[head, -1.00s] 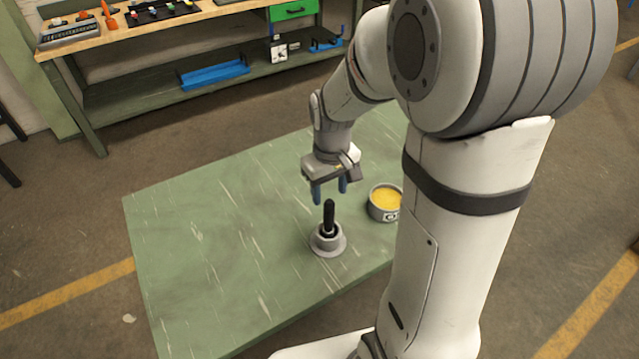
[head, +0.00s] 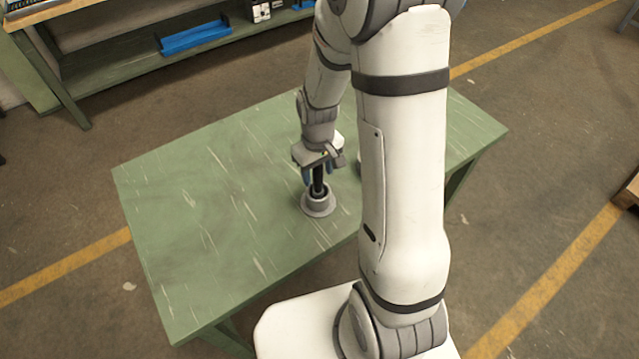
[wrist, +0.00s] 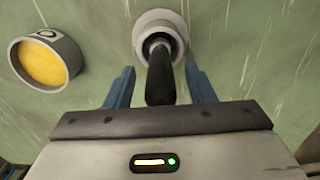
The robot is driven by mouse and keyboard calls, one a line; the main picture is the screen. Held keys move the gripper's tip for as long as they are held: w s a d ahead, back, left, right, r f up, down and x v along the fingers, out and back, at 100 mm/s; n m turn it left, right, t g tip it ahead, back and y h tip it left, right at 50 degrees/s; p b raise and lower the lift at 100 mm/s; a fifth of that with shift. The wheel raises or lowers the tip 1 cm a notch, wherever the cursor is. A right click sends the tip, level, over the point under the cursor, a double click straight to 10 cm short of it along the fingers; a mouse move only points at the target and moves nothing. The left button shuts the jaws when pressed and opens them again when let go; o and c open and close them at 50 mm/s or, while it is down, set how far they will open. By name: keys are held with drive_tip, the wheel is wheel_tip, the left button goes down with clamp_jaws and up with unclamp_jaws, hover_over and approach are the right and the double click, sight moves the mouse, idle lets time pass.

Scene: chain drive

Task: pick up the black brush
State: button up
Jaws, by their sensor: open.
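The black brush (head: 318,178) stands upright in a grey round holder (head: 318,207) on the green table. My gripper (head: 319,180) is open, with its blue fingers on either side of the brush's upper handle. In the wrist view the brush handle (wrist: 160,75) rises from the holder (wrist: 160,25) between the two blue fingertips of my gripper (wrist: 160,80). A gap shows on each side of the handle.
A grey tin with yellow contents (wrist: 45,62) stands on the table beside the holder; my arm mostly hides it in the head view. The green table (head: 200,210) is clear to the left. A workbench shelf with a blue tray (head: 195,38) stands behind.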

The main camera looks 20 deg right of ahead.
drive_tip(key=shift+c, duration=0.2)
drive_tip(key=c, duration=1)
drive_tip(key=shift+r, duration=0.1)
drive_tip(key=shift+c, duration=0.2)
